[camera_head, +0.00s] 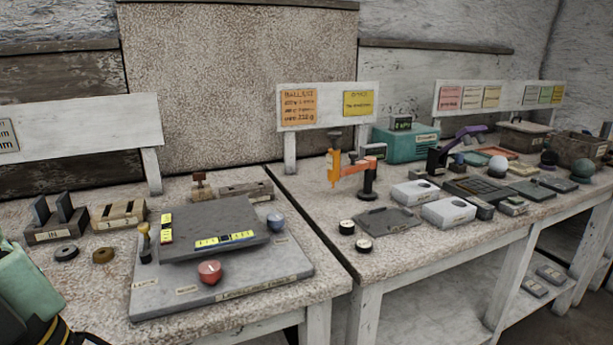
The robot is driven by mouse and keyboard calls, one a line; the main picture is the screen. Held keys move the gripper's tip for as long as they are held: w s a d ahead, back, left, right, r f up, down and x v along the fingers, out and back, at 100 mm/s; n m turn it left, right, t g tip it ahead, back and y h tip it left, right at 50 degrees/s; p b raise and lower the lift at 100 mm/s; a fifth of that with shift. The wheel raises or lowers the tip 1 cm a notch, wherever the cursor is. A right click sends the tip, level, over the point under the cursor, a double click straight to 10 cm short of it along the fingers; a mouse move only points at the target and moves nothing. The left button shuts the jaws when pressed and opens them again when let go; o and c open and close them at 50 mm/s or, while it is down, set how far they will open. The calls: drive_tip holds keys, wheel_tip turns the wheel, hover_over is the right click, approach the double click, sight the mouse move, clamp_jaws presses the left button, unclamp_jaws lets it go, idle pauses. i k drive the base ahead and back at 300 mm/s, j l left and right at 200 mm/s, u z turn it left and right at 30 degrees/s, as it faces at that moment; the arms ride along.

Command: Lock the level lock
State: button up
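A levelling device stands on the left table: a dark grey platform (210,224) above a lighter grey base plate (240,288). Two yellow bubble vials (226,240) (166,228) sit on the platform. A red knob (209,271) is at the front and a blue knob (276,222) at the right. My gripper's fingers are not in view; a mint-green and black part, likely my arm, shows at the lower left.
Slotted wooden blocks (118,214), a dark block with two upright plates (56,220) and small discs (66,252) lie left of the device. An orange clamp-like tool (350,172), white boxes (448,211) and a grey tray (388,221) stand on the right table. A narrow gap separates the tables.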

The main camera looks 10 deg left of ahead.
sight(144, 255)
drive_tip(key=u, duration=0.4)
drive_tip(key=l+u, duration=0.15)
drive_tip(key=u, duration=0.3)
drive_tip(key=l+u, duration=0.1)
drive_tip(key=u, duration=0.3)
drive_tip(key=l+u, duration=0.1)
drive_tip(key=u, duration=0.3)
drive_tip(key=i, duration=0.5)
